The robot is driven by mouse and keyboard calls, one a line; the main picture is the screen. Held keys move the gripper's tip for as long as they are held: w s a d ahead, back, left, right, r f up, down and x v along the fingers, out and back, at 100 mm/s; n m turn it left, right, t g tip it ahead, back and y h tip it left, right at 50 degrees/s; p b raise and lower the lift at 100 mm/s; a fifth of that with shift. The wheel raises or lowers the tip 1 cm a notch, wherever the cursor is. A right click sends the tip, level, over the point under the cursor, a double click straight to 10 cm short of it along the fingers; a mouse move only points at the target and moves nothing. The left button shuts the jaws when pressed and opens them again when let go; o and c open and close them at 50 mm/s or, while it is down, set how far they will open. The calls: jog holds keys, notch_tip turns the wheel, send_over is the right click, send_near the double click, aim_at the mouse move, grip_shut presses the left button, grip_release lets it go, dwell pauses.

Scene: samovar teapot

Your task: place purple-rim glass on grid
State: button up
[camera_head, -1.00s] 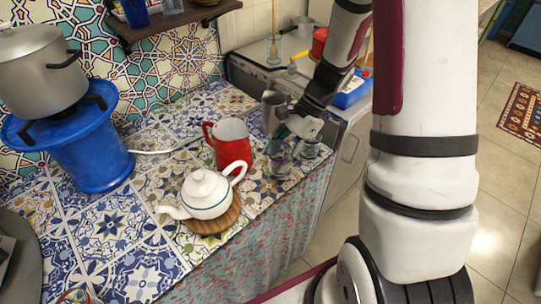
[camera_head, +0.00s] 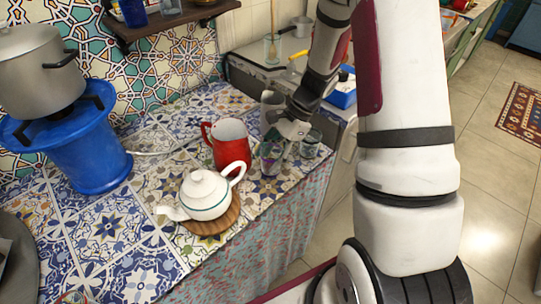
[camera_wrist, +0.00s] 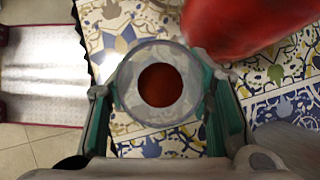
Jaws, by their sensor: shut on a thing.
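The purple-rim glass (camera_head: 269,160) is a small clear cup near the counter's front edge, right of the red pitcher. My gripper (camera_head: 289,137) is shut on it, with the fingers on its sides. In the wrist view the glass (camera_wrist: 133,112) is seen from above between the teal fingers of my gripper (camera_wrist: 160,108), with a pale lavender rim and a round reddish-brown area inside. I cannot tell whether its base touches the counter. I cannot make out the grid with certainty.
A red pitcher (camera_head: 229,143) stands close left of the glass; it also shows in the wrist view (camera_wrist: 238,22). A white teapot (camera_head: 205,195) sits on a round wooden board (camera_head: 213,224). Another glass (camera_head: 310,147) and a metal mug (camera_head: 270,104) are near my gripper.

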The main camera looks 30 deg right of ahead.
jog(key=o, duration=0.9)
jog(key=shift+f, duration=0.1)
jog(key=o, duration=0.3)
jog(key=shift+o, duration=0.2)
